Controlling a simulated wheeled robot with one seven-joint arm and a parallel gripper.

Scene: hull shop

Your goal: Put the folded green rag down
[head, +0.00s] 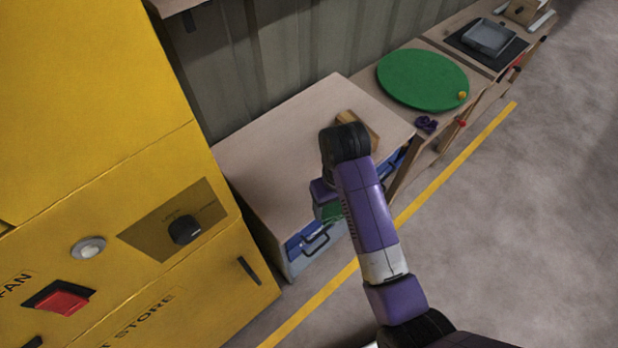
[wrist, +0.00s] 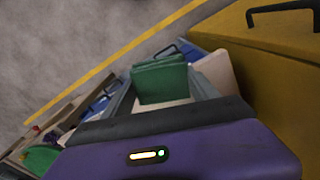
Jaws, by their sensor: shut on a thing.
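The folded green rag (wrist: 160,82) is in front of my gripper in the wrist view, with its folded layers showing. In the head view only a small part of the rag (head: 329,212) shows, below the purple end of my arm. My gripper (head: 324,196) is shut on the rag, beside the front of the near workbench (head: 270,150).
A yellow cabinet (head: 90,130) stands close on the left. A wooden block (head: 358,130) lies on the near bench. The floor beyond the yellow line (head: 450,162) is clear.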

